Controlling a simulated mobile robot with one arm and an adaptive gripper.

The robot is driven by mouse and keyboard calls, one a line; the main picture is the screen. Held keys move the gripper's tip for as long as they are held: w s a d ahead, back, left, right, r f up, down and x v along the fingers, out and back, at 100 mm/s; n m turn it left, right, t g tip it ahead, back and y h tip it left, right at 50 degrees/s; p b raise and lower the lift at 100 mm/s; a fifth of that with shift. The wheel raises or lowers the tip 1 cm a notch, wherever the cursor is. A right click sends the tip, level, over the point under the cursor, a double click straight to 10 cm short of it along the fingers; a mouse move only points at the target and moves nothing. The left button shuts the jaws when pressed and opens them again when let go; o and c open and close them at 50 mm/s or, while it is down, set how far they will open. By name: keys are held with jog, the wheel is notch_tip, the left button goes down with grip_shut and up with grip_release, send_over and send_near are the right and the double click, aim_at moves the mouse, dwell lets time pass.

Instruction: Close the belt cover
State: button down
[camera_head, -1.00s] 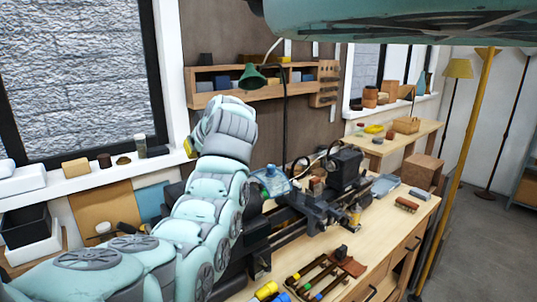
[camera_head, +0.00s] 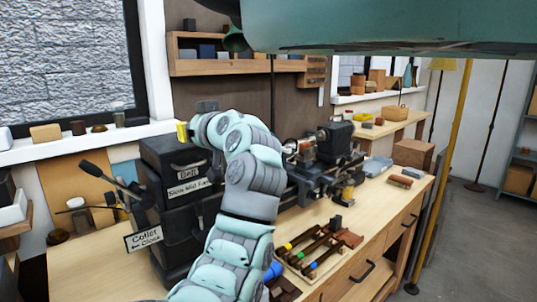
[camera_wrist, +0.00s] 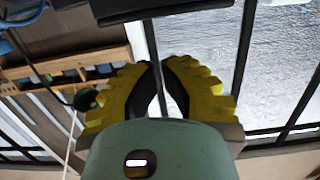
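The black belt housing (camera_head: 165,158) stands at the left end of the lathe, with a white label reading Belt and Slow Mid Fast. I cannot make out for certain which panel is the belt cover or how far it is open. My gripper (camera_head: 184,133) is at the housing's upper right in the head view, its yellow tip pointing left. In the wrist view, the yellow fingers of my gripper (camera_wrist: 158,66) converge at their tips with nothing visible between them. A black edge (camera_wrist: 165,12) crosses the top of that view, apart from the fingertips; it may belong to the cover.
A lever with a Collet Close sign (camera_head: 143,238) stands left of the housing. The lathe bed (camera_head: 305,180) and tool rack (camera_head: 315,250) lie to the right. A wall shelf (camera_head: 235,66) and green lamp (camera_head: 235,40) are above.

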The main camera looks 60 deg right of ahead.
aim_at(189, 149)
jog(key=shift+t+h, duration=0.4)
jog(key=shift+t, duration=0.4)
jog(key=f+b, duration=0.2)
jog(key=b, duration=0.1)
jog(key=s+f+b, duration=0.1)
jog(key=f+b, duration=0.1)
jog(key=b, duration=0.1)
jog(key=shift+s+a+f, duration=0.1)
jog(key=shift+s+f, duration=0.05)
jog(key=b, duration=0.2)
jog(key=f+t+b, duration=0.1)
jog(key=b, duration=0.1)
jog(key=shift+s+a+f+b, duration=0.1)
jog(key=shift+s+f+b, duration=0.15)
jog(key=shift+b, duration=0.1)
jog(key=shift+w, duration=0.1)
